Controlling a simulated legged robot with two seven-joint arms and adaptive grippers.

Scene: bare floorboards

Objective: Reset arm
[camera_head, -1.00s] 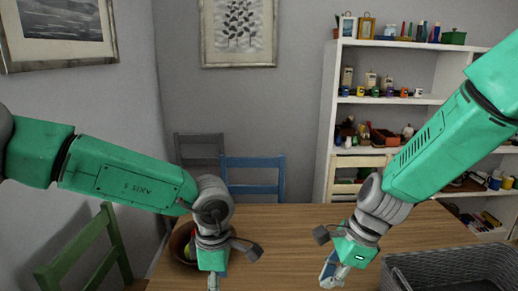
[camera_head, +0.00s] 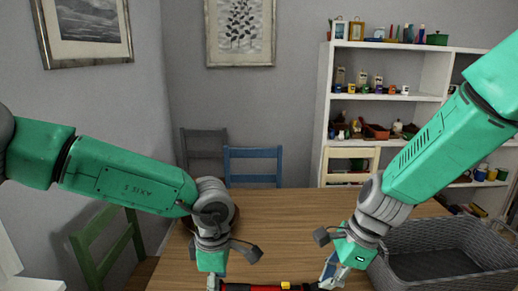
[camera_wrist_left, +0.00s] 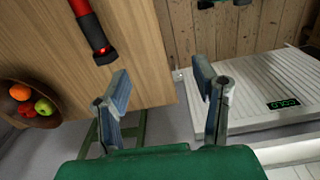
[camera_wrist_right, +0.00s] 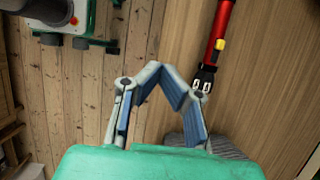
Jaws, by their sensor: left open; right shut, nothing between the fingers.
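My left gripper (camera_head: 220,284) is open and empty above the table's near part. In the left wrist view its two fingers (camera_wrist_left: 166,100) stand wide apart. My right gripper (camera_head: 332,270) is shut with nothing in it; in the right wrist view its fingertips (camera_wrist_right: 172,78) lean together. A red and black tool with a yellow switch (camera_head: 264,287) lies between the grippers at the head view's bottom edge. It also shows in the left wrist view (camera_wrist_left: 90,28) and right wrist view (camera_wrist_right: 217,40), apart from both grippers' fingers.
The wooden table (camera_head: 290,225) is largely clear. A grey woven basket (camera_head: 425,262) stands at its right. A fruit bowl (camera_wrist_left: 55,104) and a white ribbed device with a green display (camera_wrist_left: 255,97) show in the left wrist view. Green (camera_head: 108,245) and blue (camera_head: 253,154) chairs stand around.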

